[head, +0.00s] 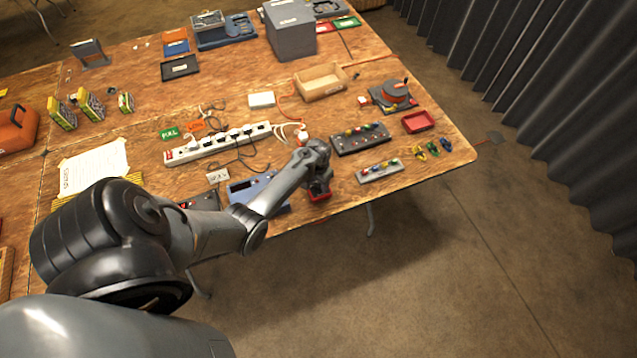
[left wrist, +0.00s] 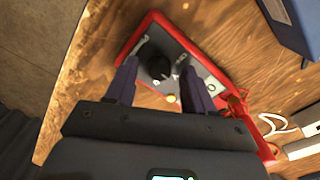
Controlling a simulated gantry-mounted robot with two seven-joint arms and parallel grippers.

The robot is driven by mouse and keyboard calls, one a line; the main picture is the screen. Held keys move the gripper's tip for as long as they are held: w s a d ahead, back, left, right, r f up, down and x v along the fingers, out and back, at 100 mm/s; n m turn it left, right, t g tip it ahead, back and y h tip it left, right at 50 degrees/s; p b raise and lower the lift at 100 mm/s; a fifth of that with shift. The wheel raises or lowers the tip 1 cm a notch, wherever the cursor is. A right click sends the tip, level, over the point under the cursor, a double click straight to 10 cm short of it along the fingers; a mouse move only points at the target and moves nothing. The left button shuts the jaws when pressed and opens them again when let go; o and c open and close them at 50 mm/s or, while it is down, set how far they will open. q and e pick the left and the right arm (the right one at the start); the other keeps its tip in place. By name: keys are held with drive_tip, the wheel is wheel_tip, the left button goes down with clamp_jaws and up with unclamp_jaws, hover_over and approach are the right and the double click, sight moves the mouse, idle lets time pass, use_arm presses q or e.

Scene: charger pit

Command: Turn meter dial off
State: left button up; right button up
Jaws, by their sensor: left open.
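The meter (left wrist: 208,62) has a red case and a grey face, and lies on the wooden table near its front edge. Its round black dial (left wrist: 155,66) shows in the left wrist view. In the head view only a red edge of the meter (head: 319,198) shows below my gripper. My left gripper (left wrist: 160,76) is open, with one finger on each side of the dial in that view. I cannot tell whether the fingers touch it. In the head view my left gripper (head: 318,184) points down over the meter. My right gripper is not in view.
A blue device (head: 246,188) lies just left of my gripper. A dark button box (head: 359,139) and a grey one (head: 380,171) lie to the right. A white power strip (head: 217,143) with cables lies behind. A red lead (left wrist: 238,100) runs beside the meter.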

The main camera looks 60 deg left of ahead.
use_arm(q)
drive_tip(key=shift+f, duration=0.15)
clamp_jaws()
